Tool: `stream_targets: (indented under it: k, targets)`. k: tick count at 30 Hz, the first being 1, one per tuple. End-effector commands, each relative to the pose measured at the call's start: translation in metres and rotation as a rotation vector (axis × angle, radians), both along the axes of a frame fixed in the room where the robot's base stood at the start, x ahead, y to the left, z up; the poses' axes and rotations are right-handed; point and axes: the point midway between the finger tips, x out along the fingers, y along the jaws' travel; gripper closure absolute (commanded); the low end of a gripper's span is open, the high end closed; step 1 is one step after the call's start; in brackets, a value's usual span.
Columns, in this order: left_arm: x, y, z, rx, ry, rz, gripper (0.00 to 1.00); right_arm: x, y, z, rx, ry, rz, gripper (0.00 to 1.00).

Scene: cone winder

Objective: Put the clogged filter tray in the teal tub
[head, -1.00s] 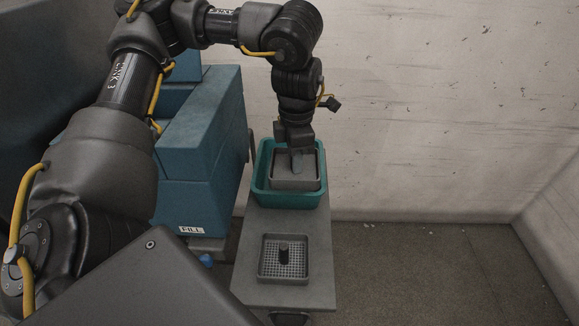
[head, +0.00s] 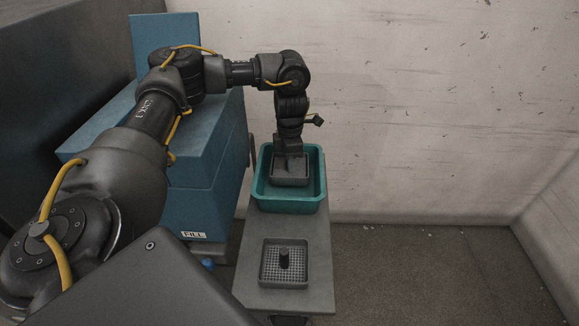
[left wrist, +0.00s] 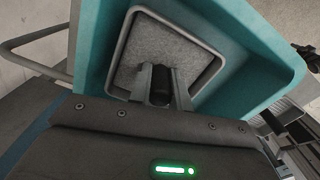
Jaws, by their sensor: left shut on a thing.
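The clogged filter tray (head: 290,181) is a grey square tray with a layer of matted grey lint, seen well in the left wrist view (left wrist: 165,52). My left gripper (head: 290,158) is shut on the dark knob at the tray's middle; its two fingers close around it in the left wrist view (left wrist: 161,86). The tub also shows around the tray in the left wrist view (left wrist: 240,75).
A second square tray (head: 285,283) with a clean mesh and a dark knob sits at the near end of the grey bench (head: 290,225). A blue machine housing (head: 205,190) with a FILL label stands left of the bench. A pale wall is behind; floor is clear at right.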

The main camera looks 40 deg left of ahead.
Motion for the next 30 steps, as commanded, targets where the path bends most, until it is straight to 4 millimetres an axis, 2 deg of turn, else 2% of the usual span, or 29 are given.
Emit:
stream_targets:
  k: [5,18,19,23,30]
  targets:
    - [-0.001,0.000,-0.020,0.000,0.003,0.001,1.00,0.000,0.000,0.003,0.000,0.000,0.000,0.64]
    - [-0.001,0.000,-0.027,0.000,0.001,0.000,1.00,0.000,0.002,0.001,0.002,-0.001,-0.001,0.64]
    - [-0.001,0.000,-0.026,0.000,0.001,0.000,0.77,0.000,0.002,0.002,0.002,-0.001,-0.001,0.64]
    - [-0.001,0.000,-0.025,0.000,0.001,0.001,0.60,0.000,0.002,0.002,0.002,-0.001,0.000,0.64]
    - [-0.001,0.000,-0.025,0.000,0.001,0.001,0.59,0.000,0.002,0.002,0.002,-0.001,0.000,0.64]
